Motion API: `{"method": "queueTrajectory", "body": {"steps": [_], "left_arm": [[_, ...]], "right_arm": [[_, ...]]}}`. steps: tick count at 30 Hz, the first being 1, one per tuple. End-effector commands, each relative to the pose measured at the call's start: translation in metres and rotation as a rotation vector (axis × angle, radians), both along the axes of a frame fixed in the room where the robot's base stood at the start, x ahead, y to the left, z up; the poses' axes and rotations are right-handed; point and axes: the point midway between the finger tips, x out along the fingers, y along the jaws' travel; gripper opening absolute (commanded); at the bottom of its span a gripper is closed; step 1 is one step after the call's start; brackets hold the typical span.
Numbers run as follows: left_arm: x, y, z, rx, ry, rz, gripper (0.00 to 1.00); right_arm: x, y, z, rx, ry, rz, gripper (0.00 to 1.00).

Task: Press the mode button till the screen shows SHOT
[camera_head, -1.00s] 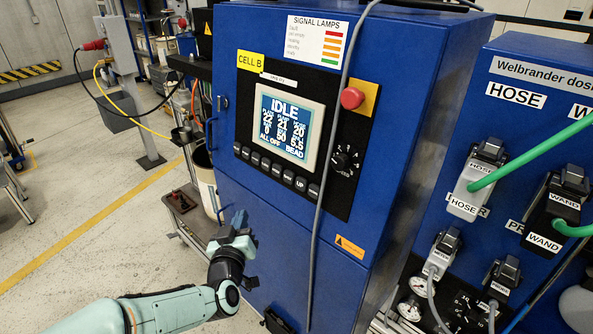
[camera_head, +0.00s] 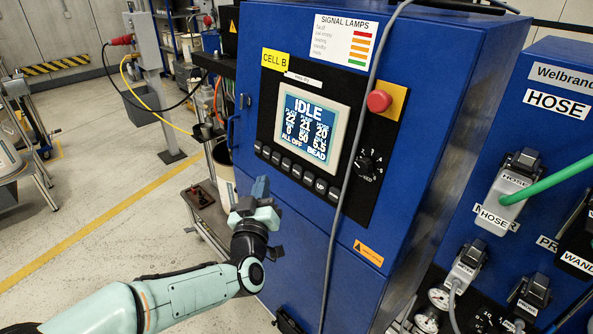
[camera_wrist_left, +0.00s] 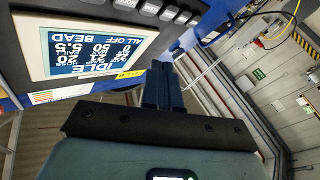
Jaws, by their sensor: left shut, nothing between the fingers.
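The screen (camera_head: 308,130) on the blue cabinet shows IDLE at the top, columns of numbers, and ALL OFF and BEAD at the bottom. Below it runs a row of dark buttons (camera_head: 297,171); most of their labels are too small to read, and I cannot tell which is the mode button. The screen (camera_wrist_left: 92,45) and part of the button row (camera_wrist_left: 160,10) show upside down in the left wrist view. My left gripper (camera_head: 261,187) is shut and empty, below and left of the button row, apart from it. Its fingers (camera_wrist_left: 162,87) also show in the wrist view. My right gripper is not in view.
A red stop button (camera_head: 379,101) and a rotary knob (camera_head: 367,165) sit right of the screen. A grey cable (camera_head: 347,190) hangs down the cabinet front. Hose connectors (camera_head: 507,190) stand at the right. A small cart (camera_head: 205,198) stands left of the cabinet; open floor lies farther left.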

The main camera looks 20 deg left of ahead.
Motion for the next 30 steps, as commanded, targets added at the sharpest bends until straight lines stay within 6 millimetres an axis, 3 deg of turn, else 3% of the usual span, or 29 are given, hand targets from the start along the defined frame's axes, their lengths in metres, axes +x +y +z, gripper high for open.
{"method": "queueTrajectory", "body": {"steps": [8, 15, 30], "left_arm": [[0.038, -0.016, -0.007, 0.0, 0.002, -0.002, 0.0], [0.058, -0.024, -0.012, -0.001, -0.001, -0.001, 0.0], [0.063, -0.026, -0.013, 0.0, 0.0, 0.0, 0.0]], "right_arm": [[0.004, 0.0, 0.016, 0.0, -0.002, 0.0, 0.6], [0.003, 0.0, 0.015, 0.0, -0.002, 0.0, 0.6], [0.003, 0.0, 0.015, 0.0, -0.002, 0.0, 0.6]]}}
